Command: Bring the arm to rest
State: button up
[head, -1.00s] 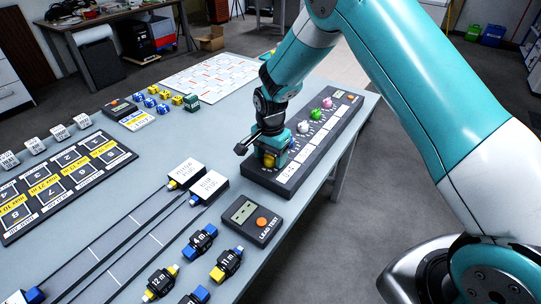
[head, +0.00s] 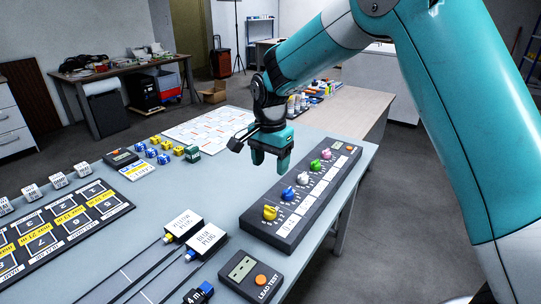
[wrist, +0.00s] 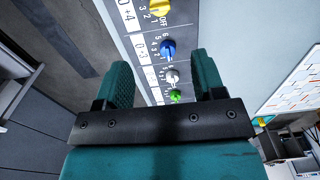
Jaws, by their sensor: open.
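My gripper (head: 271,160) is open and empty, with its fingers pointing down above the table, just behind and left of the dark knob panel (head: 262,224). In the wrist view my gripper (wrist: 163,82) shows two teal fingers spread apart with nothing between them. The panel carries a yellow knob (head: 270,213), a blue knob (head: 288,194), a white knob (head: 303,179), a green knob (head: 315,165) and a pink knob (head: 326,154). The gripper touches none of them.
Two white-labelled plugs (head: 184,224) lie on the grey table (head: 190,182). A numbered board (head: 62,226) is at left, a white chart (head: 212,127) at the back.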

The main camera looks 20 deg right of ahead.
notch_tip(320, 180, up, 2)
jog(key=shift+r, duration=0.1)
dwell(0.4)
